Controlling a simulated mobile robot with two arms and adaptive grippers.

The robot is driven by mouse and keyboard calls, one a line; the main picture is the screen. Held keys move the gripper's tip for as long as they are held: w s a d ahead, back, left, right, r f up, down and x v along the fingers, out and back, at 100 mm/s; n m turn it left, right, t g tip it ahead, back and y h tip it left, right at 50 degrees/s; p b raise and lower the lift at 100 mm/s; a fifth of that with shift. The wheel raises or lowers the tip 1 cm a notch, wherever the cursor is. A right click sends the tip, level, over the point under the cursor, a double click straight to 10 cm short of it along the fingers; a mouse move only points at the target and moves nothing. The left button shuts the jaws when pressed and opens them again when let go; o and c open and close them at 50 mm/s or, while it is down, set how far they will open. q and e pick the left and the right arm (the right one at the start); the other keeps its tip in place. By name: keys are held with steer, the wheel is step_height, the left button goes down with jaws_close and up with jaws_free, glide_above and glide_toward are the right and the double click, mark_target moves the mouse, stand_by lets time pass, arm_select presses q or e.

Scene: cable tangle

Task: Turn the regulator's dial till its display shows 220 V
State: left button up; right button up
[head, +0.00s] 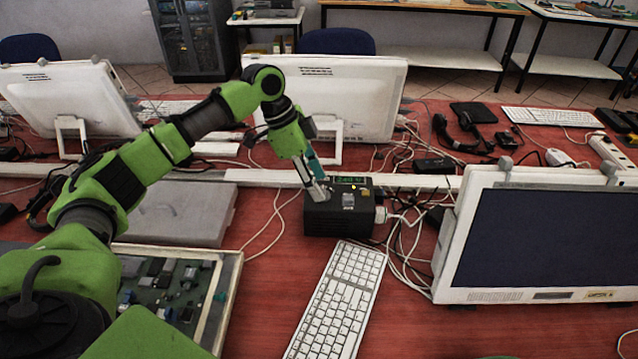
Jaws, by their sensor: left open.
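The regulator is a small black box (338,219) on the red table, near the middle of the head view. Its top carries a small display with green marks (350,180), too small to read, and a grey block and a yellowish spot. My left gripper (319,194) reaches down over the left part of the box's top, jaws open. Its fingertips are at or just above the top; I cannot tell if they touch. The dial is not clearly seen and may be hidden by the gripper. My right gripper is not in view.
A white keyboard (340,300) lies in front of the box. Tangled white cables (405,250) run along its right side towards a monitor (540,235). A framed circuit board (175,290) and a grey case (185,212) lie left. Bare red table (265,285) shows left of the keyboard.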

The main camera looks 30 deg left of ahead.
arm_select(q)
steer(key=shift+x, duration=0.85)
steer(key=c, duration=1.1)
steer(key=shift+s+r+p, duration=0.1)
steer(key=shift+r+p, duration=0.1)
steer(key=shift+p, duration=0.4)
steer(key=n+t+p, duration=0.1)
steer(key=n+p, duration=0.2)
steer(key=p, duration=0.2)
steer(key=n+t+y+p, duration=0.1)
steer(key=n+p, duration=0.2)
steer(key=p, duration=0.2)
steer(key=shift+s+d+r+y, duration=0.15)
steer(key=shift+d+y, duration=0.05)
steer(key=shift+y, duration=0.1)
steer(key=shift+f+n+p, duration=0.25)
steer(key=shift+n+p, duration=0.75)
steer(key=shift+p, duration=0.15)
steer(key=shift+y, duration=0.3)
